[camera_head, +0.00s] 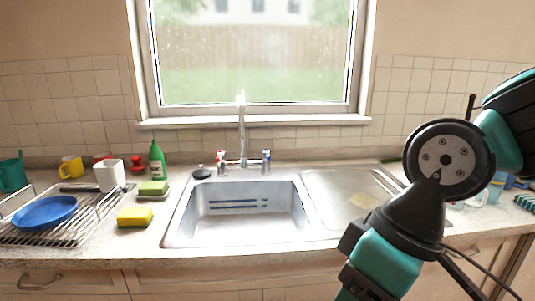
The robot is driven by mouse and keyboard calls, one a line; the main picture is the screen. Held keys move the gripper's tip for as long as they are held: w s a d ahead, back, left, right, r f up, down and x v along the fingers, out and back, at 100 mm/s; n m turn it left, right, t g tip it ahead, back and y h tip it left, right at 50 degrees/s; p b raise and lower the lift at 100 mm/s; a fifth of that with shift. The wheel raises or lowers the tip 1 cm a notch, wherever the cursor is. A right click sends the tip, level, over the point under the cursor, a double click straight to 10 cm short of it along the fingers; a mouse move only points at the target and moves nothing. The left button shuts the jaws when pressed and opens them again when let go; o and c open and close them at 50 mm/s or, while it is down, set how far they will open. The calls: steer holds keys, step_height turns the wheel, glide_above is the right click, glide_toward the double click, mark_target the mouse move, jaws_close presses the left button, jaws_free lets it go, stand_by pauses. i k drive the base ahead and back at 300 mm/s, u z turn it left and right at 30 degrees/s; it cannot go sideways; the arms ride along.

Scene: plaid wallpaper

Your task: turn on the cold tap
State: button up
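A metal mixer tap (243,140) with a tall spout stands behind the sink (240,236), in front of the window. A handle with a blue mark (266,156) is on its right side, seemingly the cold tap. A handle with a red mark (220,157) is on its left side. Both look small, and I cannot tell how far either is turned. I can make out no running water. My arm's teal and black links fill the right side, well apart from the tap. My gripper is not in view.
A drying rack (75,236) with a blue plate (45,212) and a white mug (110,173) stands left. A green bottle (157,160) and a yellow sponge (135,217) are left of the sink. The window sill (255,121) is behind the tap. The basin is largely clear.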

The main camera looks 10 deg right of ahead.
mark_target(266, 153)
steer(key=k, duration=0.6)
steer(key=u, duration=0.45)
steer(key=i, duration=1.35)
steer(key=u, duration=0.4)
